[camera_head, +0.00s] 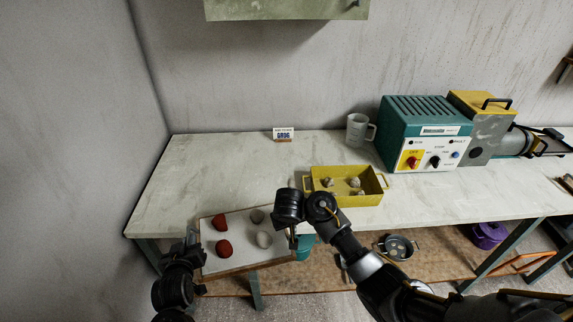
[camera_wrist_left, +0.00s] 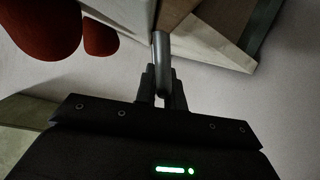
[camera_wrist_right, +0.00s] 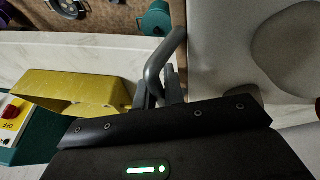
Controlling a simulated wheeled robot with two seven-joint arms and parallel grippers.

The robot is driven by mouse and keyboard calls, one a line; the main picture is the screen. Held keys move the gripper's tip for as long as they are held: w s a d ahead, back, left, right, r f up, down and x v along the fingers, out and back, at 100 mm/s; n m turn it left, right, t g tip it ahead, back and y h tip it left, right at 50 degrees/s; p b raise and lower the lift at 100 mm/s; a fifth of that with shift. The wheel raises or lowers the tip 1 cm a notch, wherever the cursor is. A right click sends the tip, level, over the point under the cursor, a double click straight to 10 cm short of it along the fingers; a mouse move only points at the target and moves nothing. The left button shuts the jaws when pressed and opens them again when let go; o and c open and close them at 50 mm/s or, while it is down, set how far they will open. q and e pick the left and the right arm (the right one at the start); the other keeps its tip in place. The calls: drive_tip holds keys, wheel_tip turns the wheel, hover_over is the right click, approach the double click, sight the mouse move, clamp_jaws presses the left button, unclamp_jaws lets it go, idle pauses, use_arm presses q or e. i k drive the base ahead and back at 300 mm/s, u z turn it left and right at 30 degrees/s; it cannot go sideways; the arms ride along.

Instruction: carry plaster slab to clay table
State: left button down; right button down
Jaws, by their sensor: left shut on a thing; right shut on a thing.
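The plaster slab (camera_head: 237,231) is a white board with a wooden edge, in front of the table's left front edge in the head view. Two red clay lumps and two grey lumps lie on it. My left gripper (camera_head: 194,244) is shut on the slab's left side; the left wrist view shows its fingers (camera_wrist_left: 161,85) on a metal handle. My right gripper (camera_head: 292,240) is shut on the right side, and the right wrist view shows its fingers (camera_wrist_right: 165,80) at a grey handle. The pale table (camera_head: 190,170) is likely the clay table.
A yellow tray (camera_head: 318,199) with several stones stands right of the slab. A clear jug (camera_head: 357,129), a teal machine (camera_head: 425,125) and a small sign card (camera_head: 283,134) stand farther back. The table's left part is clear. A lower shelf (camera_head: 330,270) holds a pot (camera_head: 397,248).

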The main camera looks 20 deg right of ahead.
sight(230, 190)
drive_tip(key=i, duration=0.9)
